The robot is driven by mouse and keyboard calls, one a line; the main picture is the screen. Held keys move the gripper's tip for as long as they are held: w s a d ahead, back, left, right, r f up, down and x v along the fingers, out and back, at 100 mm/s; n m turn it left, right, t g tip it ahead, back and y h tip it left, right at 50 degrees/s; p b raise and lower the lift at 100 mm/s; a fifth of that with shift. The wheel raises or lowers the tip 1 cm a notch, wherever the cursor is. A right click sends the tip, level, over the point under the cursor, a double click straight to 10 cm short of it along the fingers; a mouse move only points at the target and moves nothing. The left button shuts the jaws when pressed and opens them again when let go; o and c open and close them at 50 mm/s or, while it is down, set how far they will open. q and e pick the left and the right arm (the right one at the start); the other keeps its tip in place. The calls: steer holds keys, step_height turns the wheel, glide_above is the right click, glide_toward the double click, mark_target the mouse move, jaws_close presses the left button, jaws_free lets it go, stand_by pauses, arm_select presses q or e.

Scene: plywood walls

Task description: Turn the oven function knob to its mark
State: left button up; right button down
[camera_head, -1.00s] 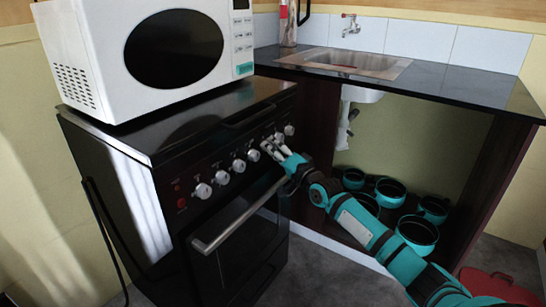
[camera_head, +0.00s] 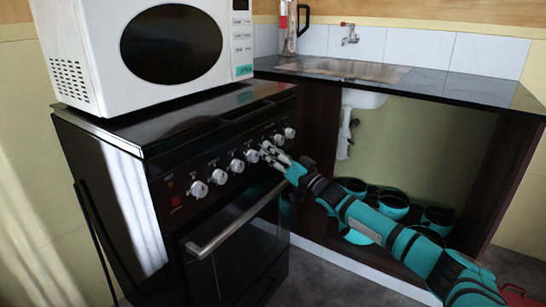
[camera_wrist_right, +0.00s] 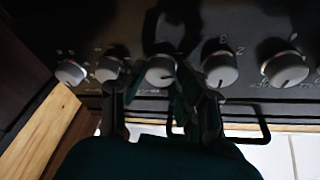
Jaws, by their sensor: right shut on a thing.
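The black oven (camera_head: 235,215) has a row of white knobs along its front panel. My right gripper (camera_head: 270,153) reaches one of the knobs toward the right end of the row and is shut on it. In the right wrist view this knob (camera_wrist_right: 161,70) sits between the two fingers (camera_wrist_right: 160,105), with a dark pointer line on its face. I cannot tell from its label whether it is the function knob, and its mark is not clear. My left gripper is not in view.
A white microwave (camera_head: 180,45) stands on the oven. The oven door handle (camera_head: 235,228) runs below the knobs, close under my right gripper. Neighbouring knobs (camera_wrist_right: 220,70) flank it closely. A sink counter (camera_head: 450,85) and several teal pots (camera_head: 393,203) are at the right.

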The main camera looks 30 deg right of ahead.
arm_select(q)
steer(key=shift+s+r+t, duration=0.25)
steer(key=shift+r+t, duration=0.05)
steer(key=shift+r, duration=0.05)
arm_select(e)
steer(key=shift+w+d+f+n+g+y, duration=0.1)
steer(key=shift+n+g+y, duration=0.95)
steer(key=shift+n, duration=2.5)
steer(key=shift+s+d+n+g+y, duration=0.15)
steer(key=shift+n+g+y, duration=0.35)
steer(key=shift+n+y, duration=2.1)
steer(key=shift+w+d+f+n+g+y, duration=0.2)
steer(key=shift+n+g, duration=0.55)
steer(key=shift+n, duration=3.8)
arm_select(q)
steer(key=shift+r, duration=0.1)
arm_select(e)
steer(key=shift+a+r+n, duration=0.1)
steer(key=shift+r+n, duration=0.1)
steer(key=shift+n, duration=0.1)
steer(key=shift+y, duration=0.25)
steer(key=c, duration=1)
jaws_free()
steer(key=shift+o, duration=0.2)
steer(key=shift+r, duration=0.1)
steer(key=v, duration=1.2)
